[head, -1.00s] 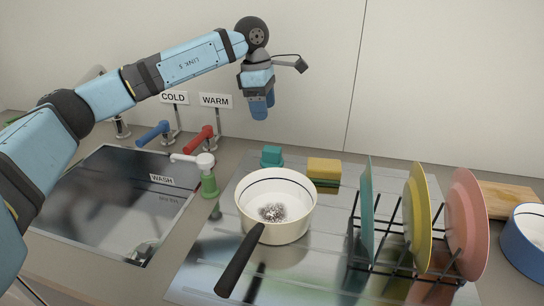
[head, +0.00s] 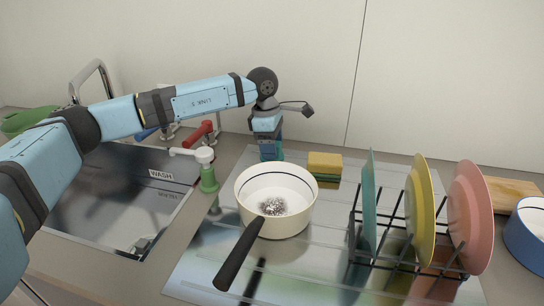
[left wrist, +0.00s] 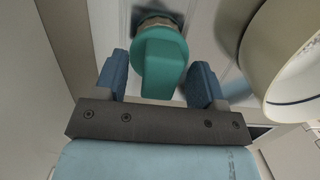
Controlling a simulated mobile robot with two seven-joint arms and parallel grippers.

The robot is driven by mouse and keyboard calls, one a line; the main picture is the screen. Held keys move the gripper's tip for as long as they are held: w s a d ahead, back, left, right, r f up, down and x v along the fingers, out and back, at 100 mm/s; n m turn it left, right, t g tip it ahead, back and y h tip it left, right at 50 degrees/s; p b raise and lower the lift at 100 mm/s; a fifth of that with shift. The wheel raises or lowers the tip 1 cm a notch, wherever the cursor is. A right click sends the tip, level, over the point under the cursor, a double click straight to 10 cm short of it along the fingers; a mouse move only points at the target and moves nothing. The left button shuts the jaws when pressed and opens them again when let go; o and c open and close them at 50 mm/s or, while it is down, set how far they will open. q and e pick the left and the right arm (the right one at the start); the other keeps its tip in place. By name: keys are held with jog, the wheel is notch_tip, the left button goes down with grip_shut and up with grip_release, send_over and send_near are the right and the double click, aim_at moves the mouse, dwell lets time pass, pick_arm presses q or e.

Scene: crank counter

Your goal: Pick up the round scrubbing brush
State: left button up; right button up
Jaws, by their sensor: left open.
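The round scrubbing brush (left wrist: 160,62) has a teal knob handle above a pale round base. In the left wrist view it stands between the two blue fingers of my left gripper (head: 270,153). The fingers are open, with a gap on each side of the knob. In the head view the gripper points down behind the white pot and hides most of the brush. My right gripper is not in view.
A white pot (head: 296,226) with a steel-wool scrubber (head: 273,207) stands just in front of the gripper. A yellow-green sponge (head: 325,163) is to its right. A green bottle (head: 208,179), red tap lever (head: 198,133) and sink are left. A plate rack (head: 397,260) stands right.

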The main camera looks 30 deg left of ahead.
pick_arm(q)
jog(key=shift+c, duration=0.2)
jog(key=c, duration=1)
jog(key=shift+r, duration=0.1)
notch_tip(320, 180, up, 20)
jog(key=p, duration=0.2)
jog(key=shift+o, duration=0.6)
